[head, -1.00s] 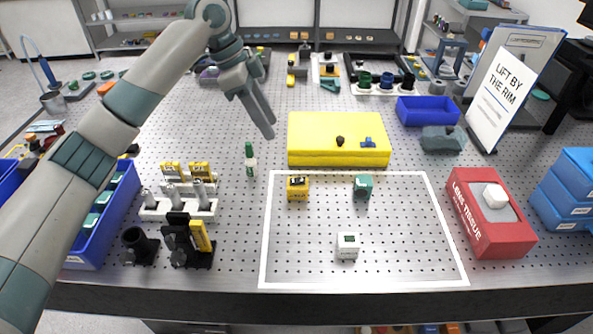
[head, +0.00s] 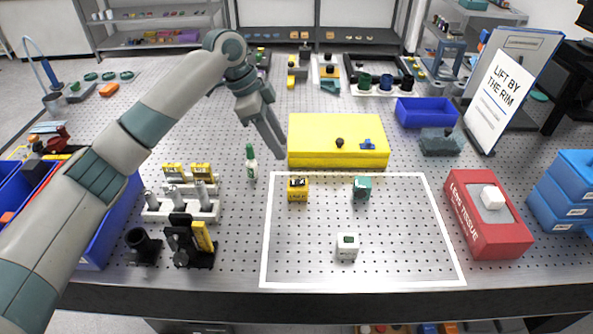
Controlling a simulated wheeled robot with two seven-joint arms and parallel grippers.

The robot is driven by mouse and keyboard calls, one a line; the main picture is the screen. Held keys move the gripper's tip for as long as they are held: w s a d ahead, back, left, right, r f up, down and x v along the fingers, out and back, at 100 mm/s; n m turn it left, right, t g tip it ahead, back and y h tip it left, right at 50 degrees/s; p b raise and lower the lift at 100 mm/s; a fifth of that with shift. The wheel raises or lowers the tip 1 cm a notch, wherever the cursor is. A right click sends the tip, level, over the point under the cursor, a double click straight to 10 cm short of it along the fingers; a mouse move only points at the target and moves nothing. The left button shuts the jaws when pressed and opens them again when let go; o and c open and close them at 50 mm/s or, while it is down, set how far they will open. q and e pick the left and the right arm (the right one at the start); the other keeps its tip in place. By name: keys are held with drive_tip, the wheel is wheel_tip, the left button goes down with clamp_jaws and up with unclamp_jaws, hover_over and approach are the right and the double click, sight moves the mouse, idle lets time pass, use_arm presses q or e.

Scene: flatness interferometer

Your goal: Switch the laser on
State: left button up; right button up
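A small yellow block with a black top and a label too small to read clearly, likely the laser (head: 298,190), stands inside the white outlined area (head: 265,235) on the perforated bench. I cannot see a switch state on it. My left gripper (head: 279,156) hangs above the bench, up and left of the yellow block and just left of the yellow box (head: 338,153). It points down, its fingers look close together, and nothing shows between them. My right gripper is out of view.
A teal block (head: 362,188) and a white block (head: 347,247) share the outlined area. A green-capped bottle (head: 251,164) stands left of my gripper. A red tissue box (head: 487,222) and a sign (head: 497,88) are at right. Black mounts (head: 190,245) stand front left.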

use_arm(q)
drive_tip(key=p, duration=0.3)
approach(301, 181)
drive_tip(key=x, duration=0.5)
drive_tip(key=shift+f, duration=0.2)
drive_tip(key=shift+x, duration=0.95)
clamp_jaws()
